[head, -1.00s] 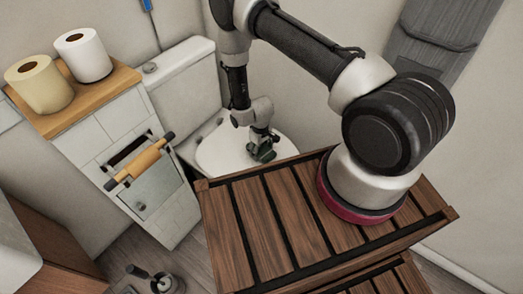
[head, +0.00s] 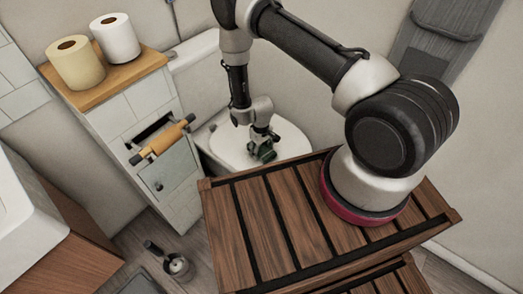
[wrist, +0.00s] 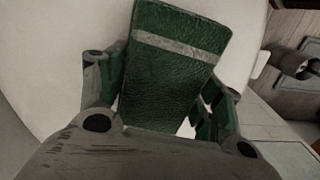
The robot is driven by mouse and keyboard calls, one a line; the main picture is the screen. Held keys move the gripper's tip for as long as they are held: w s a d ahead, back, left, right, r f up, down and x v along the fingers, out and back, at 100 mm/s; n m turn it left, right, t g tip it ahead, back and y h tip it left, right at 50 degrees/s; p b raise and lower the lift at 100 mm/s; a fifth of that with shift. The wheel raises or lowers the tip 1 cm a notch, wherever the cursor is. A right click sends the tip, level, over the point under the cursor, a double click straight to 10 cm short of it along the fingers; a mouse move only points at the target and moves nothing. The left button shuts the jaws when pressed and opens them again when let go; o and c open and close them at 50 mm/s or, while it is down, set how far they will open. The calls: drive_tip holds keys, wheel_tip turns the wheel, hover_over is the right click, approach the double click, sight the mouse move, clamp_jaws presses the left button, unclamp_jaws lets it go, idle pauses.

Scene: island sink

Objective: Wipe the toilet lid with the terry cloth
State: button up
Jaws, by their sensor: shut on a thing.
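The terry cloth (wrist: 172,75) is a dark green, folded piece with a pale stripe, in the middle of the wrist view. My gripper (head: 263,153) is shut on it, with grey fingers on both sides of the cloth in the wrist view. In the head view the cloth is a small dark green patch (head: 267,154) at the gripper's tip. The white toilet lid (head: 229,147) lies below the gripper, and its pale surface fills the upper left of the wrist view (wrist: 55,50). I cannot tell whether the cloth touches it. The lid's near edge is hidden behind wooden slats.
A tiled cabinet (head: 122,125) with a paper-roll holder (head: 163,140) stands left of the toilet, with two rolls on its wooden top. A brush holder (head: 177,266) stands on the floor. A slatted wooden surface (head: 262,225) lies in front, under my arm. The wall is close behind the toilet.

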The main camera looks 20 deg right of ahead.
drive_tip(key=shift+r, duration=3.7)
drive_tip(key=shift+w+d+r, duration=0.1)
